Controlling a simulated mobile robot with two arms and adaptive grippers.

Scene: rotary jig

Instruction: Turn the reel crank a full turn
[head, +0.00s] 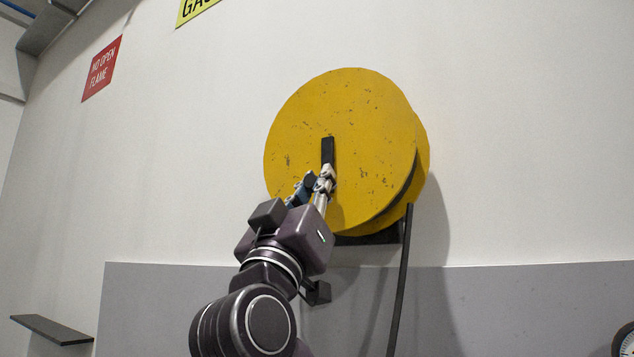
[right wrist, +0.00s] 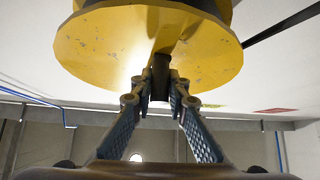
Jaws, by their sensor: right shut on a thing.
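The yellow reel (head: 345,140) is mounted on the wall, a round disc with worn specks. Its black crank arm (head: 328,150) points down from about the middle of the disc. My right gripper (head: 319,182) is at the lower end of the crank, in front of the disc. In the right wrist view the gripper (right wrist: 161,98) has its two fingers closed on the crank handle (right wrist: 160,78), below the yellow reel (right wrist: 130,50). The handle's grip is mostly hidden by the fingers in the head view. My left gripper is not in view.
A black hose (head: 400,285) hangs down from the right side of the reel. A dark shelf (head: 52,329) juts out at lower left, and a round gauge (head: 625,342) shows at the lower right edge.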

